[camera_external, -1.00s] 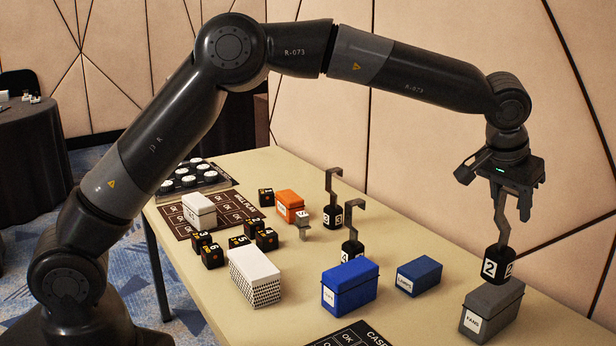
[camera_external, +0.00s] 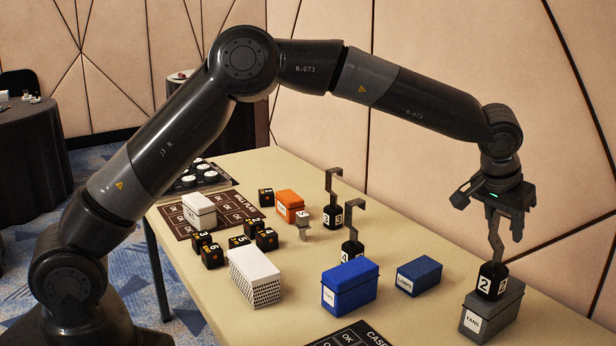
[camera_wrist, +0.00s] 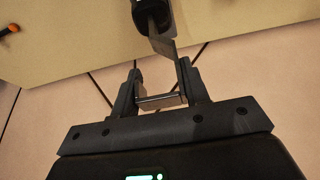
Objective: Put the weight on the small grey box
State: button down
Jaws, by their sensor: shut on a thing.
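My gripper (camera_external: 505,213) is shut on the hook of a black weight (camera_external: 492,281) marked 2, which hangs upright below it. The small grey box (camera_external: 488,318), labelled FANS, stands at the table's right front. The weight's base is over the box's lid and looks in contact or very close; I cannot tell which. In the wrist view my gripper (camera_wrist: 160,98) has the grey hook between its fingers, with the dark weight (camera_wrist: 150,18) at the top edge. The grey box cannot be made out there.
Left of the grey box are a small blue box (camera_external: 419,276) and a larger blue box (camera_external: 350,288). Two more hooked weights (camera_external: 333,216) (camera_external: 352,250) stand behind them. A white box (camera_external: 255,277), an orange box (camera_external: 290,202) and several black cubes (camera_external: 212,256) lie farther left.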

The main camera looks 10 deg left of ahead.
jog(key=c, duration=0.8)
grip_release()
